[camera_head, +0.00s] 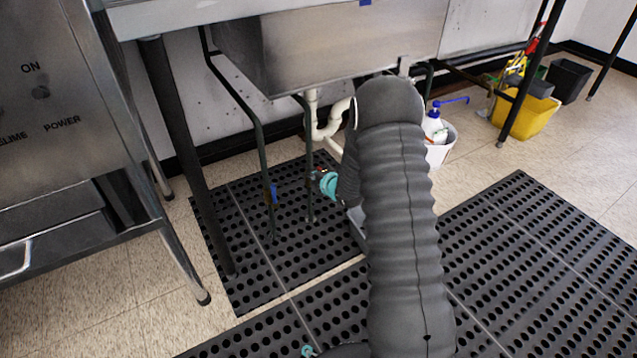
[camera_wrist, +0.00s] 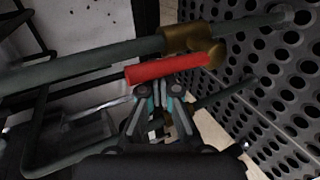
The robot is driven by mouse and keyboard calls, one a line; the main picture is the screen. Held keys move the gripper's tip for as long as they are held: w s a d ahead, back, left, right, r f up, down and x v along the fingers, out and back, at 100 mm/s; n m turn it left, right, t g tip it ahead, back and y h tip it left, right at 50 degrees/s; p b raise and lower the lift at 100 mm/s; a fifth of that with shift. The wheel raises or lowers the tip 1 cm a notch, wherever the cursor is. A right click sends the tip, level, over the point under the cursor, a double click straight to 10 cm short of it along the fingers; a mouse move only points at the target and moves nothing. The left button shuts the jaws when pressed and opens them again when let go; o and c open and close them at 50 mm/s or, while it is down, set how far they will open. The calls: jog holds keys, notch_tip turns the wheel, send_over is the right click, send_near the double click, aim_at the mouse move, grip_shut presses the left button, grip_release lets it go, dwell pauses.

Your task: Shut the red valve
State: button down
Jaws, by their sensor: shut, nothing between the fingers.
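The red valve's handle (camera_wrist: 160,69) is a red lever that lies roughly along its dark pipe in the wrist view. Its brass body (camera_wrist: 188,38) sits on the pipe at the handle's right end. My gripper (camera_wrist: 160,90) is shut and empty, its fingertips just below the handle's middle; I cannot tell whether they touch it. In the head view, my teal-marked gripper (camera_head: 329,184) is beside the upright pipe (camera_head: 308,140) under the sink. Only a small reddish bit of the valve shows there; my arm hides part of the surroundings.
A blue-handled valve (camera_head: 273,194) is on the pipe to the left. The steel sink (camera_head: 335,45) hangs above, with a white drain pipe (camera_head: 336,122) behind. A white bucket (camera_head: 441,150) and a yellow bucket (camera_head: 526,114) stand to the right. Black perforated mats (camera_head: 540,240) cover the floor.

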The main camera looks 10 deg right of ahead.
jog(key=shift+d, duration=0.1)
jog(key=shift+w+d, duration=0.3)
jog(key=shift+d, duration=0.65)
jog(key=shift+w+d+f, duration=0.15)
jog(key=shift+d, duration=0.3)
jog(key=shift+w+d+f, duration=0.15)
jog(key=shift+d, duration=0.25)
jog(key=shift+w+d+f, duration=0.25)
jog(key=shift+d+f, duration=0.35)
jog(key=shift+d, duration=0.2)
jog(key=shift+f, duration=0.1)
